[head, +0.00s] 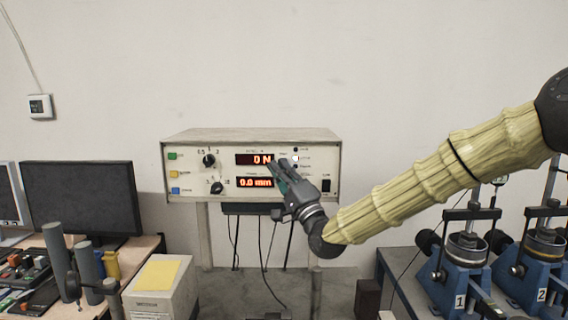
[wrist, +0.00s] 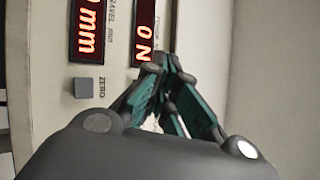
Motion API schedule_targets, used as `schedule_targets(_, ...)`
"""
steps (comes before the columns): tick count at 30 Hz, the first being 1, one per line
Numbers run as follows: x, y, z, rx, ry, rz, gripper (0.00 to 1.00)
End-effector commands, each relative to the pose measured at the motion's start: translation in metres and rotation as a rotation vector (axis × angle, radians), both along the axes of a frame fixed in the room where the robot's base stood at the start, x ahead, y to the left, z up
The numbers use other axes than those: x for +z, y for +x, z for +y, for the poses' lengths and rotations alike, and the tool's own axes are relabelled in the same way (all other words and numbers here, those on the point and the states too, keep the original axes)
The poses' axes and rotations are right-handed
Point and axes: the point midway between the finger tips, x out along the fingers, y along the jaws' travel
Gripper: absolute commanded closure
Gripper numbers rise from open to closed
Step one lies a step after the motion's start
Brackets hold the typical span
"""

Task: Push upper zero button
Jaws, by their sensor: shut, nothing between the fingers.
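The control box (head: 250,136) is mounted on a stand against the wall. Its upper red display (head: 254,159) reads 0 N, and its lower display (head: 253,183) reads 0.0 mm. My gripper (head: 279,164) is shut and empty, with its tips at the right end of the upper display. In the wrist view the shut fingertips (wrist: 160,62) are at the end of the 0 N display (wrist: 145,28). The upper zero button is not visible; the fingers cover that area. The lower zero button (wrist: 83,88), a grey square marked ZERO, shows beside the mm display. Contact cannot be told.
Green (head: 173,156), yellow (head: 174,173) and blue buttons and two black knobs are on the panel's left side. Small lamps (head: 296,158) and a black switch (head: 326,185) are at right. A monitor (head: 82,198) stands left; blue machines (head: 465,265) stand lower right.

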Motion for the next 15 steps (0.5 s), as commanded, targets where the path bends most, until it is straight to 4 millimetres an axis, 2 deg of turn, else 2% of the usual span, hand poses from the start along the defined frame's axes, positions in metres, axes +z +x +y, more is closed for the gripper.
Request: schedule_targets(15,-0.001,-0.035,0.0,0.0,0.002,0.0,1.0)
